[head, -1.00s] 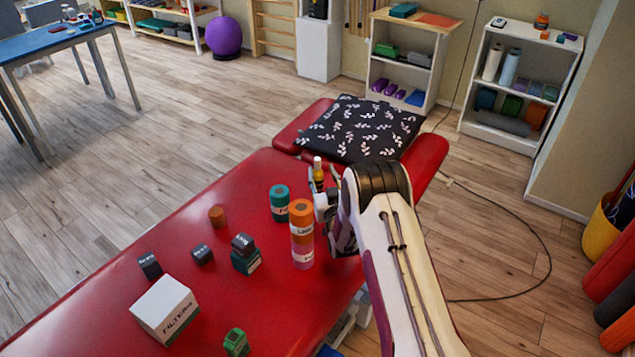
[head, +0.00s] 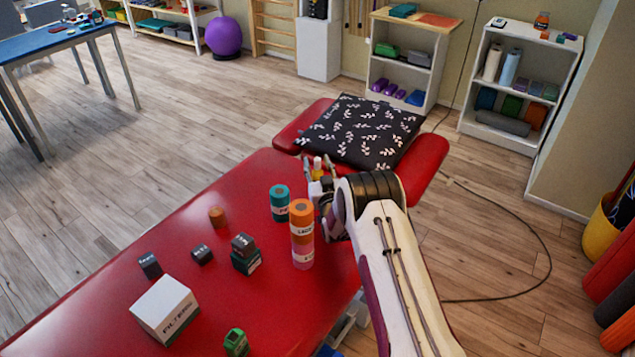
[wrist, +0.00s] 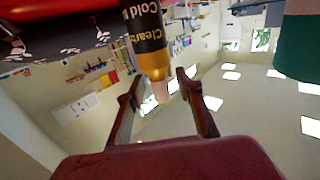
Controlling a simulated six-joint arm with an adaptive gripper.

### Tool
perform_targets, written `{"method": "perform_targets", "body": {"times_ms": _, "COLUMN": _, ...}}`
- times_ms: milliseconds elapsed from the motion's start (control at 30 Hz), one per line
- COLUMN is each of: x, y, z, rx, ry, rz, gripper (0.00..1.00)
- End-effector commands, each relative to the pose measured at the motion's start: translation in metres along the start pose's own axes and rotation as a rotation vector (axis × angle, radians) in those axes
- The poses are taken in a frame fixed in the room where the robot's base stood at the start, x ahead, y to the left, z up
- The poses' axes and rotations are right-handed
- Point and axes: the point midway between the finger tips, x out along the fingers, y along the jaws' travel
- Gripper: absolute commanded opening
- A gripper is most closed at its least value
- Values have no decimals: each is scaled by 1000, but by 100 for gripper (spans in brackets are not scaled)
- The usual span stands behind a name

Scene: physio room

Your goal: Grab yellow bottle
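The yellow bottle (head: 317,168) stands on the red treatment table near its far end, with its pale cap up; my gripper hides its lower part in the head view. In the wrist view the bottle (wrist: 152,58) has a black label and a yellow shoulder, and appears upside down. My gripper (wrist: 165,88) is open, its two fingers spread to either side of the bottle's cap and shoulder. In the head view my gripper (head: 318,180) is at the bottle. I cannot tell whether the fingers touch it.
A patterned black cushion (head: 362,130) lies beyond the bottle. Small boxes and a white carton (head: 165,308) occupy the near left of the red table (head: 130,260).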

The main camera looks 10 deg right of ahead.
Motion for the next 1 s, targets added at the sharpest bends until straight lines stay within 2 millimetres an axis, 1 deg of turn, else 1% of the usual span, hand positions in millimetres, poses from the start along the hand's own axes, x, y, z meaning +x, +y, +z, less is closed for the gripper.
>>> {"method": "perform_targets", "body": {"times_ms": 267, "x": 0, "y": 0, "z": 0, "rx": 0, "ry": 0, "rz": 0, "gripper": 36}}
{"method": "perform_targets", "body": {"times_ms": 300, "x": 0, "y": 0, "z": 0, "rx": 0, "ry": 0, "rz": 0, "gripper": 30}}
{"method": "perform_targets", "body": {"times_ms": 367, "x": 0, "y": 0, "z": 0, "rx": 0, "ry": 0, "rz": 0, "gripper": 15}}
{"method": "perform_targets", "body": {"times_ms": 400, "x": 0, "y": 0, "z": 0, "rx": 0, "ry": 0, "rz": 0, "gripper": 4}}
{"method": "perform_targets", "body": {"times_ms": 433, "x": 0, "y": 0, "z": 0, "rx": 0, "ry": 0, "rz": 0, "gripper": 0}}
{"method": "perform_targets", "body": {"times_ms": 833, "x": 0, "y": 0, "z": -2, "rx": 0, "ry": 1, "rz": 0, "gripper": 0}}
{"method": "perform_targets", "body": {"times_ms": 1000, "x": 0, "y": 0, "z": -8, "rx": 0, "ry": 1, "rz": 0, "gripper": 0}}
